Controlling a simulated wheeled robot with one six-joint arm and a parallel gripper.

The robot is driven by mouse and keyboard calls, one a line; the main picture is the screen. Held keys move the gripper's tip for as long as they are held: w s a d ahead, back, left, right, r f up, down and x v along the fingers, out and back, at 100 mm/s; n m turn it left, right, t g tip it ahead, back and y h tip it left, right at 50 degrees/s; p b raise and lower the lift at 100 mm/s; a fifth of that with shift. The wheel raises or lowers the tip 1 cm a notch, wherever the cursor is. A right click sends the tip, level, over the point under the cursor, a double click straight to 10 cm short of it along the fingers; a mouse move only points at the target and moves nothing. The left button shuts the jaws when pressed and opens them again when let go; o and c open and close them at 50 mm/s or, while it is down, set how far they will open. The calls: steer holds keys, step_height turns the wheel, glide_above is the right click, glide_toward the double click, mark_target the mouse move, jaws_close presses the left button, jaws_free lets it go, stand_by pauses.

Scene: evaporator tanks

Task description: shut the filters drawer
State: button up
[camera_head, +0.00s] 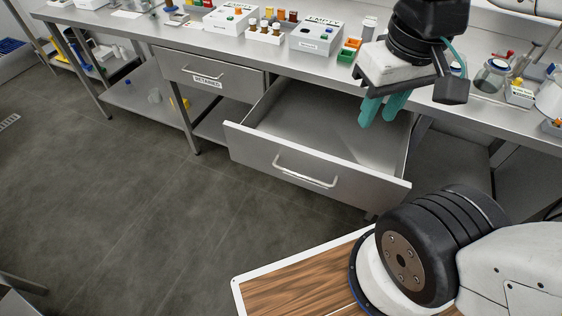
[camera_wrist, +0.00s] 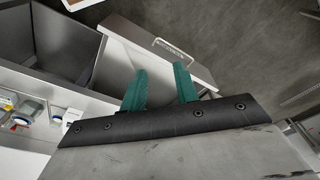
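One drawer (camera_head: 300,165) under the steel bench is pulled far out. Its bar handle (camera_head: 305,171) faces the floor side, and its visible interior is empty. I see no readable label on it in the head view. To its left, a second drawer (camera_head: 210,77) is shut and carries a white label that I cannot read surely. My gripper (camera_head: 376,116) has two teal fingers, spread apart and empty, pointing down above the rear right of the open drawer. The wrist view shows the fingers (camera_wrist: 160,82) with a gap between them and a drawer handle (camera_wrist: 177,50) beyond.
The bench top (camera_head: 150,30) holds white boxes (camera_head: 316,36), small bottles (camera_head: 265,28), green and orange bins (camera_head: 348,50) and a glass jar (camera_head: 491,75) near my gripper. A lower shelf (camera_head: 145,100) runs under the bench. The floor (camera_head: 120,190) in front is clear at the left.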

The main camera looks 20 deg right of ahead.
steer(key=shift+a, duration=0.2)
steer(key=c, duration=0.5)
steer(key=w+a+f+n+g, duration=0.2)
steer(key=f, duration=0.1)
steer(key=a+f+n+h, duration=0.1)
steer(key=a, duration=0.1)
steer(key=shift+w+a+f+g, duration=0.1)
steer(key=shift+w+f+g, duration=0.2)
steer(key=shift+w+g, duration=0.1)
jaws_close()
steer(key=w+a+f+n+t+h, duration=0.25)
steer(key=w+a+f+n, duration=0.35)
steer(key=f, duration=0.3)
steer(key=w+a+f+n+t+h, duration=0.2)
steer(key=w+a+f+n+h, duration=0.15)
steer(key=a+f+n, duration=0.4)
steer(key=w+a+f+n+t+h, duration=0.35)
steer(key=a+f+n, duration=0.3)
steer(key=f, duration=0.25)
steer(key=n+t+y, duration=0.2)
steer(key=n, duration=0.2)
glide_toward(243, 153)
steer(key=x, duration=0.5)
steer(key=shift+w+f, duration=0.1)
steer(key=shift+f, duration=0.25)
steer(key=shift+w+d, duration=0.35)
steer(key=shift+d, duration=0.05)
